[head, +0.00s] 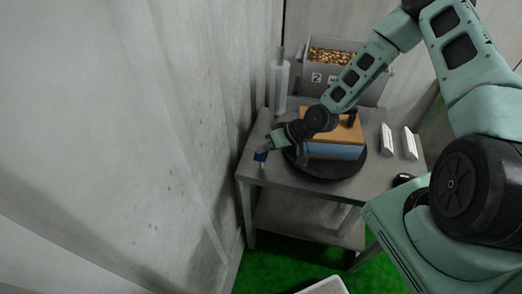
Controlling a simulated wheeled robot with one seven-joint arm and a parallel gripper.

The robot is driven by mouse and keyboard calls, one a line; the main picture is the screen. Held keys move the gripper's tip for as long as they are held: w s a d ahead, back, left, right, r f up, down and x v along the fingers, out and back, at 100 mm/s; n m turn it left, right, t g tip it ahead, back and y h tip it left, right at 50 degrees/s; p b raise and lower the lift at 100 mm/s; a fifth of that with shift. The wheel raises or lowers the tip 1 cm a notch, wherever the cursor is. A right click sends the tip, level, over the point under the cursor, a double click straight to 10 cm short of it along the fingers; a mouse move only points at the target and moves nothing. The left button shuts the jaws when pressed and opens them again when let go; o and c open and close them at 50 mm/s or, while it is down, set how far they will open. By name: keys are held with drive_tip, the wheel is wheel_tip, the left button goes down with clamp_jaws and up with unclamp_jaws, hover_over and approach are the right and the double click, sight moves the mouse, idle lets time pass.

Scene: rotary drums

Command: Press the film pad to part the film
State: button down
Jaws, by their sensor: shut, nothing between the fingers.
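My gripper (272,147) is small in the head view, over the left part of the grey table, and points down and left. It is shut and empty. A small blue piece (261,156) is right by its tip at the table's left edge; I cannot tell whether they touch, or whether this is the film pad. A box with a tan top and blue side (335,151) sits on a black round turntable (325,174), partly hidden by my arm. A white upright roll (279,86) stands at the table's back left. No film strand can be made out.
A grey bin (312,72) marked 2, full of small brown pieces, stands behind the table (225,170). Two white wedge-like pieces (386,139) and a black round thing (403,179) are on the right. A pale wall (130,130) is close on the left.

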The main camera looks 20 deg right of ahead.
sight(265, 154)
drive_tip(key=shift+f, duration=0.3)
drive_tip(key=shift+r, duration=0.1)
idle(0.3)
drive_tip(key=shift+d+r+p, duration=0.1)
drive_tip(key=shift+r+p, duration=0.85)
drive_tip(key=shift+r, duration=0.6)
wheel_tip(265, 154, up, 5)
drive_tip(key=p, duration=0.3)
